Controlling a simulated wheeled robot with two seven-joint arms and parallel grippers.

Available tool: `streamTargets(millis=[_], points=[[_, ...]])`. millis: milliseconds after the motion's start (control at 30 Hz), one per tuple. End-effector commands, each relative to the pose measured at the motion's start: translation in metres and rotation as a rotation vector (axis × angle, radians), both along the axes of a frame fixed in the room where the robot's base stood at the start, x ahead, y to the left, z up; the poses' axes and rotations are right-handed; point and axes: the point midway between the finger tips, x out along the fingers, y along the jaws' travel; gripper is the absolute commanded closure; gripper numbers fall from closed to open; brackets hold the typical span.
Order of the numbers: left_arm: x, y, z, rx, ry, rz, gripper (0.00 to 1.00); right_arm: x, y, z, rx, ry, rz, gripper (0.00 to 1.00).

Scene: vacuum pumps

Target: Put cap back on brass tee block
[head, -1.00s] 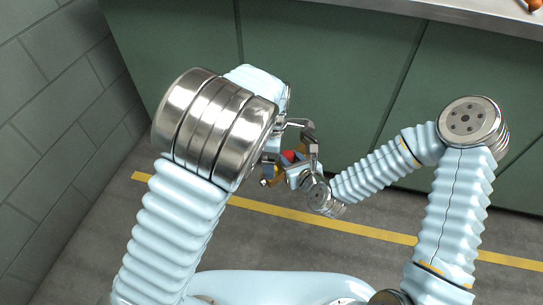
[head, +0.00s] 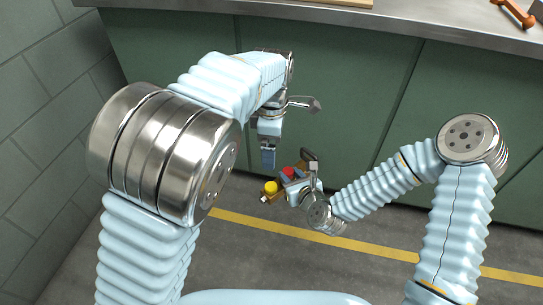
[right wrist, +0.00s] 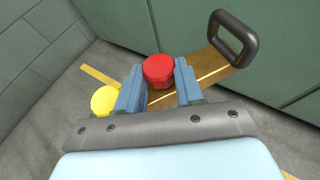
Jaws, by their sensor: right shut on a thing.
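The brass tee block (right wrist: 209,73) is held in my right gripper (right wrist: 159,88), which also shows in the head view (head: 296,181). In the right wrist view its fingers stand on either side of a red cap (right wrist: 158,71). The red cap also shows in the head view (head: 288,173). A yellow cap (right wrist: 104,100) sits at the block's left end, also in the head view (head: 271,187); its exact seating is unclear. My left gripper (head: 268,158) is above and apart from the block, fingers pointing down. Nothing shows in it, but its finger gap is hidden.
A dark loop handle (right wrist: 232,40) stands at the block's far right end. Green cabinets (head: 360,95) under a metal counter (head: 420,25) are behind. An orange tool (head: 514,13) lies on the counter. The floor has a yellow stripe (head: 375,245).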

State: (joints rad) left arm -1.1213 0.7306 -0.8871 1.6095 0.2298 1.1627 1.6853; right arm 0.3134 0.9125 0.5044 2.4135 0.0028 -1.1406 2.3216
Motion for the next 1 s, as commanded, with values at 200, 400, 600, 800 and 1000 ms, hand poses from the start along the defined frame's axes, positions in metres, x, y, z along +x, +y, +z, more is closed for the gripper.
streamTargets(millis=[200,400,600,800,1000], points=[[0.0,0.0,0.008,0.001,0.001,0.0,0.06,0.0,0.0,0.001,0.001,-0.002,0.0,1.0],[0.0,0.0,0.007,0.001,0.001,0.0,0.06,0.0,0.0,0.001,0.001,-0.002,0.0,1.0],[0.0,0.001,0.006,0.001,0.002,-0.002,0.06,0.0,0.0,0.001,0.001,-0.002,0.0,1.0],[0.009,0.027,-0.052,0.003,0.021,-0.109,0.06,0.0,0.0,0.001,0.001,-0.002,0.0,1.0],[-0.011,0.087,-0.191,-0.036,0.055,-0.444,0.06,0.0,0.0,0.001,0.001,-0.002,0.0,1.0]])
